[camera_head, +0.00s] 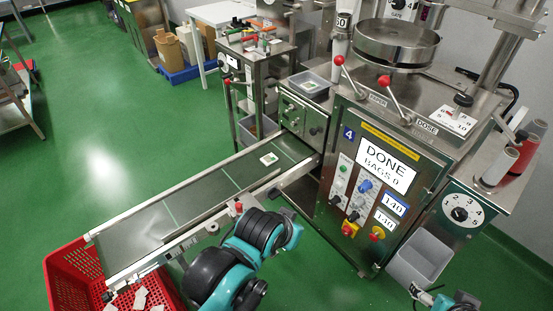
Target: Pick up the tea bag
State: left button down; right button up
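A small pale tea bag (268,159) with a green mark lies flat on the grey conveyor belt (190,199), near its upper end by the packing machine (371,148). Nothing touches the tea bag from above. One of my teal and black arms rises at the bottom centre, in front of the belt's near rail and below the tea bag. No fingertips of my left gripper can be made out there. Part of my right arm shows at the bottom right edge, well away from the belt. A small pale part with a dark end is there, but its finger state is unclear.
A red crate (66,282) with several pale bags (140,298) stands under the belt's lower end. The machine's display reads DONE, BAGS 0. A grey bin (420,258) hangs at the machine's lower right. A steel cart (256,75) stands behind.

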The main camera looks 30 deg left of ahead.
aim_at(268, 160)
jog(key=u, duration=1.05)
jog(key=i+l+u, duration=0.25)
jog(key=i+l, duration=0.15)
jog(key=i+l+u, duration=0.3)
jog(key=i+l, duration=0.15)
